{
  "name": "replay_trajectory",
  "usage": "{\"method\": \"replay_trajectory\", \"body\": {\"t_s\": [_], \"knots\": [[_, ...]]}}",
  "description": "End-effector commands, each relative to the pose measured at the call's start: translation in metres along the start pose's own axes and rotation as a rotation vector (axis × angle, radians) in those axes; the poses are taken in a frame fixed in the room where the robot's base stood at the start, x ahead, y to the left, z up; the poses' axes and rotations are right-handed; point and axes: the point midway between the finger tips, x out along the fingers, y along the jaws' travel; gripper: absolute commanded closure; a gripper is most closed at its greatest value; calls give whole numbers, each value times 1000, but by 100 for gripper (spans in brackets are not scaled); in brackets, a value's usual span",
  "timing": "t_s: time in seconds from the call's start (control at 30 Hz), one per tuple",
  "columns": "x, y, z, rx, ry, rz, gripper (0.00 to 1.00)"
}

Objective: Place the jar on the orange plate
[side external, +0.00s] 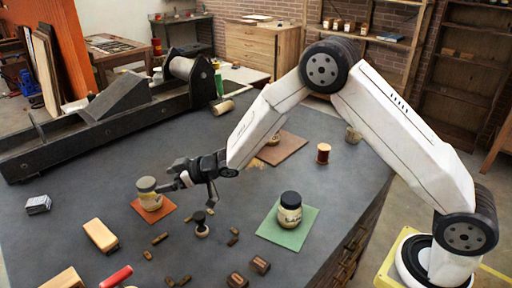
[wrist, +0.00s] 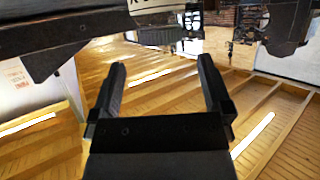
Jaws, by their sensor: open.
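A second jar, with a black lid (side external: 289,214), stands upright on a green plate (side external: 273,231) to the right. Neither jar can be made out there.
A small dark-knobbed stamp (side external: 201,223) stands below my gripper, with several small brown pieces around it. A wooden block (side external: 101,235) lies to the left. A brown plate (side external: 285,148) lies behind my arm. A long dark press (side external: 105,110) occupies the back left.

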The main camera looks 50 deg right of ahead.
Motion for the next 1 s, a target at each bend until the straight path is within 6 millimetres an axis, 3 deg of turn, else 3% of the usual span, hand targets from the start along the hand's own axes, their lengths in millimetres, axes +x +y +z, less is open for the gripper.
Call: {"method": "replay_trajectory", "body": {"t_s": [0.4,1.0], "knots": [[-40,0,0,-1,1,0,0],[-45,0,0,0,0,0,0]]}}
